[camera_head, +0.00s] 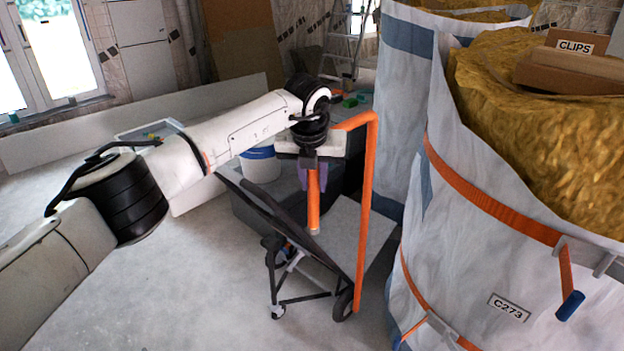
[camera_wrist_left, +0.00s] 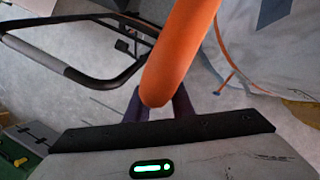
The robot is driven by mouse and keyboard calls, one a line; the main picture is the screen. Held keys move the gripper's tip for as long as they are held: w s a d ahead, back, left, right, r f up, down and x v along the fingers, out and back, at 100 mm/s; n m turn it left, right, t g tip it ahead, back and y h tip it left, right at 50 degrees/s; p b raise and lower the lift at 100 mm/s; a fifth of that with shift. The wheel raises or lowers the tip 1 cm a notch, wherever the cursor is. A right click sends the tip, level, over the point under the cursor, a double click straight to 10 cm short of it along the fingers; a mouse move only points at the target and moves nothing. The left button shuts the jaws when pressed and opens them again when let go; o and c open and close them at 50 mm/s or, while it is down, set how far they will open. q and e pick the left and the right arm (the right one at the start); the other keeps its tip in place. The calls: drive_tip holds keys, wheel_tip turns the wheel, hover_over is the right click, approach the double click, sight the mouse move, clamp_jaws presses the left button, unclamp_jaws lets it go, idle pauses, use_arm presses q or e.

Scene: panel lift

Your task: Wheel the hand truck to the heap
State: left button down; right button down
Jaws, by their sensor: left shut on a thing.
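The hand truck has an orange frame (camera_head: 368,200), a grey plate (camera_head: 350,230), a black tube frame (camera_head: 290,232) and small wheels on the floor. My left gripper (camera_head: 313,178) is shut on the orange handle (camera_head: 313,205) of the truck. In the left wrist view the orange handle (camera_wrist_left: 182,48) runs up between the purple fingers of my left gripper (camera_wrist_left: 160,104). A yellow-brown heap of material (camera_head: 530,120) fills a big white bag at the right; whether this is the task's heap I cannot tell. My right gripper is not in view.
The white bag (camera_head: 470,240) with orange straps stands close to the truck's right side. Another big bag (camera_head: 400,120) stands behind it. The floor at front left is clear.

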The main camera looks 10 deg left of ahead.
use_arm(q)
drive_tip(key=shift+w+d+r, duration=0.1)
drive_tip(key=shift+d+r, duration=0.1)
drive_tip(key=c, duration=1.6)
unclamp_jaws()
drive_tip(key=shift+w+d+f, duration=0.1)
drive_tip(key=shift+o, duration=0.2)
drive_tip(key=v, duration=1)
drive_tip(key=shift+s, duration=0.25)
